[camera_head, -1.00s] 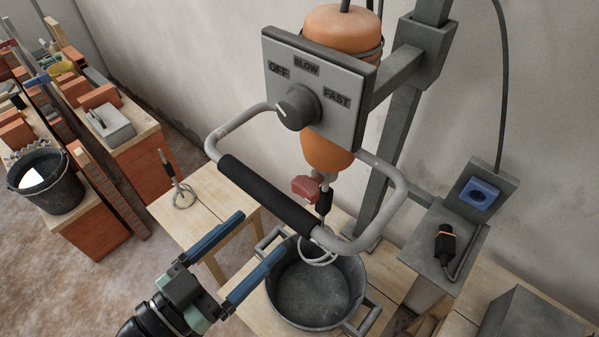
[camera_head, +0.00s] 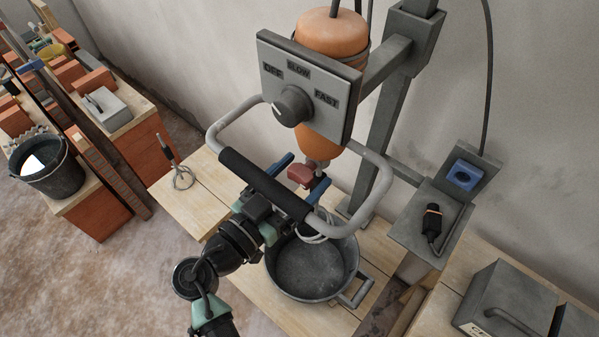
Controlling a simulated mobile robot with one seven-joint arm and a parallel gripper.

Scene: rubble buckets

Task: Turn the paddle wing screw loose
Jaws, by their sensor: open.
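The paddle wing screw (camera_head: 301,176) is a dark red winged piece on the shaft just below the orange mixer body (camera_head: 330,35). My gripper (camera_head: 303,174) is open, with its two blue fingers reaching under the black handle grip, one on each side of the red screw. I cannot tell whether the fingers touch it. The handle grip (camera_head: 262,183) hides part of my gripper. The paddle's pale wire coil (camera_head: 318,226) shows below, over the grey mixing bucket (camera_head: 310,272).
The mixer's control plate (camera_head: 311,88) has a knob, and its tubular handle (camera_head: 372,180) loops around my gripper. An unplugged black plug (camera_head: 432,222) lies near the blue socket (camera_head: 464,175).

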